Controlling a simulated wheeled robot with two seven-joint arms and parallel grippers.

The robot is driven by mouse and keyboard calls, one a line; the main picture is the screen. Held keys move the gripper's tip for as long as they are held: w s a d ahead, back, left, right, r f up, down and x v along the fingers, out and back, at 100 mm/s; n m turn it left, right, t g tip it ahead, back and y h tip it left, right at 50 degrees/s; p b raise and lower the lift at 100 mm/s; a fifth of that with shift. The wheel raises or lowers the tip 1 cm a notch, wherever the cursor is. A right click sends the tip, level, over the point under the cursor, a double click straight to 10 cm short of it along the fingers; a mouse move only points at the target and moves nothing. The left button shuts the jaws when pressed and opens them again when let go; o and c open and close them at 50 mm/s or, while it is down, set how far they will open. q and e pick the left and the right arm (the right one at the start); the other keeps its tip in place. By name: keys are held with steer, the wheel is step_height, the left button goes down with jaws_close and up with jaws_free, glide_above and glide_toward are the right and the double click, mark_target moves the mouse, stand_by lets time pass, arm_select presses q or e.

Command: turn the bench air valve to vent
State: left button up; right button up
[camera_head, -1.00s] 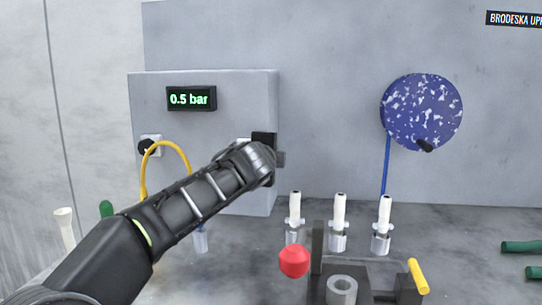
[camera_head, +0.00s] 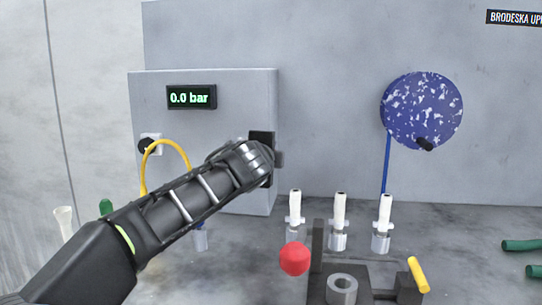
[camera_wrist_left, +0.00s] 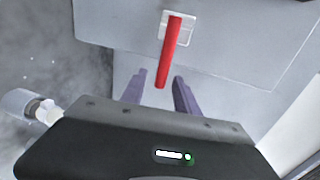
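The air valve's red lever (camera_wrist_left: 171,50) shows in the left wrist view. It is mounted on a white plate (camera_wrist_left: 187,30) on the grey box and points down the picture with a slight tilt. My left gripper (camera_wrist_left: 160,76) is open, with its two fingertips apart on either side of the lever's lower end. I see gaps beside the lever, so it does not look gripped. In the head view my left gripper (camera_head: 265,158) is at the box front and hides the valve. The pressure display (camera_head: 191,97) reads 0.0 bar. My right gripper is not in view.
The grey box (camera_head: 225,100) carries a yellow hose (camera_head: 168,144) beside my left arm. Three white-topped fittings (camera_head: 340,210), a red knob (camera_head: 294,259) and a dark fixture (camera_head: 385,285) stand on the bench to the right. A blue speckled disc (camera_head: 421,105) is at the back wall.

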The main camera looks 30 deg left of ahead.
arm_select(q)
steer(key=v, duration=0.5)
steer(key=shift+s+d, duration=0.1)
steer(key=shift+s, duration=0.15)
